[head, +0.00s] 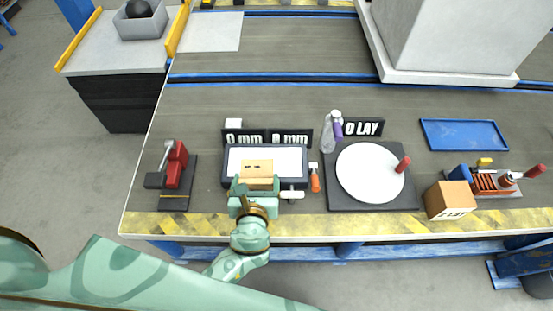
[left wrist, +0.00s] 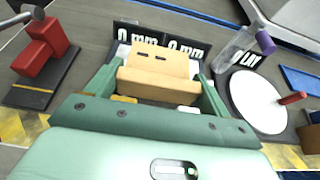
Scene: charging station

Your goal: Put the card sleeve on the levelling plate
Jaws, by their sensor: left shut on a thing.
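The card sleeve (head: 257,168) is a tan block with two dark slots on its upper face. My left gripper (head: 256,185) is shut on it, with a green finger on either side. The sleeve also shows between the fingers in the left wrist view (left wrist: 158,72). The levelling plate (head: 290,158) is a white rectangle in a dark frame, in front of two "0 mm" displays (head: 267,138). The sleeve overlaps the plate's left front part in the head view; I cannot tell whether it touches it. My right gripper is not in view.
A red clamp-like device (head: 176,164) stands left. An orange-handled tool (head: 315,178) and a purple-topped bottle (head: 333,132) stand right of the plate. Further right are a round white disc (head: 367,172) with a red knob, a cardboard box (head: 449,199) and a blue tray (head: 464,134).

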